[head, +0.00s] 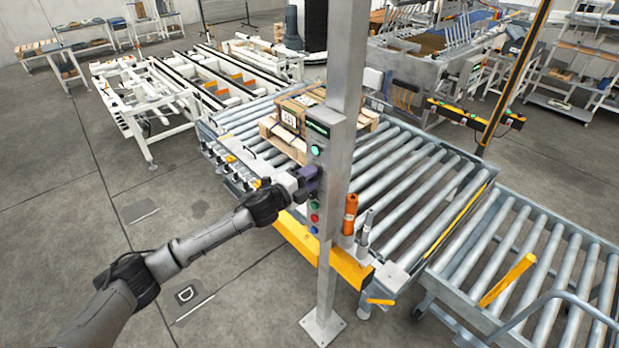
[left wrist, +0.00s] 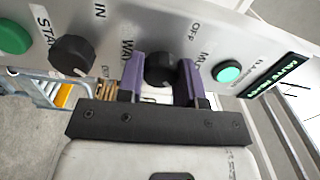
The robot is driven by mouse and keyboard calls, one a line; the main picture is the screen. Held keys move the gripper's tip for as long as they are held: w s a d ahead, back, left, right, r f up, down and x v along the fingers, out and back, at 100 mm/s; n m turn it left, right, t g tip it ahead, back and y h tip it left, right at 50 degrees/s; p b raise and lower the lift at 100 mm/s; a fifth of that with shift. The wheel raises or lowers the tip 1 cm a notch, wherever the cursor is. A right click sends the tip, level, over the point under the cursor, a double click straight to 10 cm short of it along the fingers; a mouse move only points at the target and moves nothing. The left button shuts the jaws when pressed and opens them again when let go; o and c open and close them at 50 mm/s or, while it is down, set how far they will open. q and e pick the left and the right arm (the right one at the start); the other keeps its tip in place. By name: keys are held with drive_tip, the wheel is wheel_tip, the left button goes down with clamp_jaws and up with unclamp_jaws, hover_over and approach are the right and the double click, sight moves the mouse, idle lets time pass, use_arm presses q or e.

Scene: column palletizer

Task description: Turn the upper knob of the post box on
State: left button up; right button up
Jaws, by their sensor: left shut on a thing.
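The grey post box (head: 316,160) is fixed to a metal post in the middle of the head view. My left gripper (head: 308,180) reaches it from the left. In the left wrist view the box face runs across the top, and its upper end lies to the right. The black upper knob (left wrist: 160,70) sits between the purple fingers of my left gripper (left wrist: 162,65), which is shut on it. The lower black knob (left wrist: 72,54) is to the left of the fingers, clear of them. Which way the upper knob's pointer faces is hard to tell. My right gripper is out of view.
A lit green lamp (left wrist: 227,72) and a small display (left wrist: 276,76) are above the upper knob. A green button (left wrist: 12,38) is below the lower knob. A roller conveyor (head: 410,190) with a loaded pallet stands behind the post (head: 345,60). The floor at left is open.

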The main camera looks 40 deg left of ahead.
use_arm(q)
drive_tip(key=o, duration=0.9)
drive_tip(key=s+b, duration=0.1)
drive_tip(key=s, duration=0.3)
drive_tip(key=s+a+b, duration=0.1)
drive_tip(key=s, duration=0.4)
drive_tip(key=s+a+b, duration=0.1)
drive_tip(key=s+b, duration=0.1)
drive_tip(key=s, duration=0.2)
drive_tip(key=shift+s+a+f, duration=0.15)
drive_tip(key=shift+s+f, duration=0.05)
drive_tip(key=shift+s, duration=0.1)
